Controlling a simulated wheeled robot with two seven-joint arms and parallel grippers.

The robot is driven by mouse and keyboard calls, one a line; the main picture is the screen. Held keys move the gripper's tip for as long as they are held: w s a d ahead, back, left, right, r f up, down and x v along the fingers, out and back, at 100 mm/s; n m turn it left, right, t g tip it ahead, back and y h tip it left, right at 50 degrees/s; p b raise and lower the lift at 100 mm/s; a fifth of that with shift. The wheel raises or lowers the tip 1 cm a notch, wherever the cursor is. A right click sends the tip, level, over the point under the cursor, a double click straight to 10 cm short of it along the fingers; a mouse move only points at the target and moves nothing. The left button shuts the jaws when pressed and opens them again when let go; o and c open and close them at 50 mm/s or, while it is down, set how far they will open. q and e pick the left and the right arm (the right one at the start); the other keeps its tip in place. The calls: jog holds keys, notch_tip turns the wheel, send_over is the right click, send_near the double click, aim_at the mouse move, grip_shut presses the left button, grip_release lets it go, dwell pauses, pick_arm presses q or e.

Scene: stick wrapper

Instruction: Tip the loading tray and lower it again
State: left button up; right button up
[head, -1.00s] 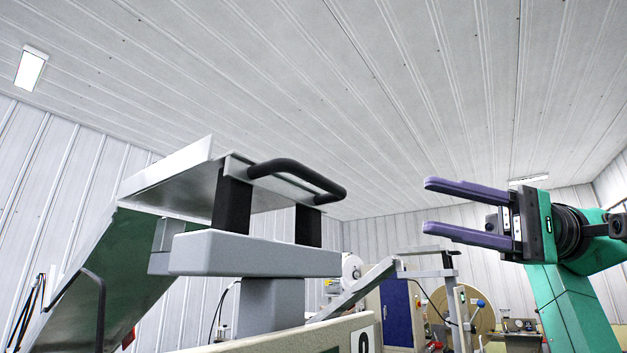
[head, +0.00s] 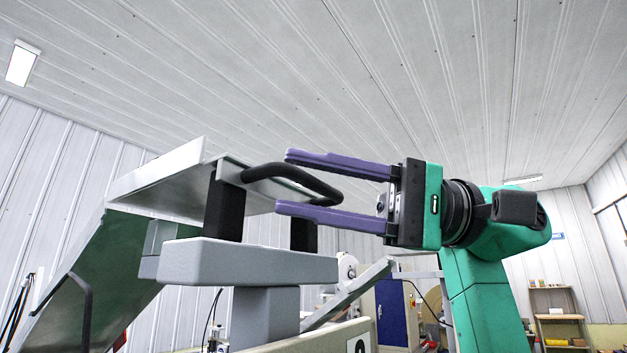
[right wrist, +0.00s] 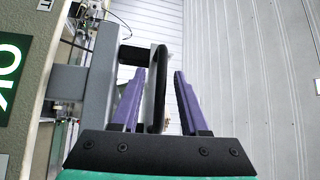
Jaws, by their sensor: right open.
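The loading tray (head: 172,180) is a grey metal tray at left centre in the head view, resting above a grey support beam (head: 235,262) on black blocks. A black bar handle (head: 300,178) sticks out from its right end. My right gripper (head: 282,182) is open, with one purple finger above the handle and one below it in the head view. In the right wrist view the handle (right wrist: 160,85) runs between the two purple fingers, nearer the left one; I see no clear grip on it. My left gripper is not in view.
A green sloping panel (head: 95,280) hangs below the tray's left side. A beige machine panel (head: 320,338) stands under the beam. A wooden shelf (head: 558,316) is far back at right. The space above the tray is clear up to the ceiling.

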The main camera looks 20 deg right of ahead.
grip_shut()
dwell(1.3)
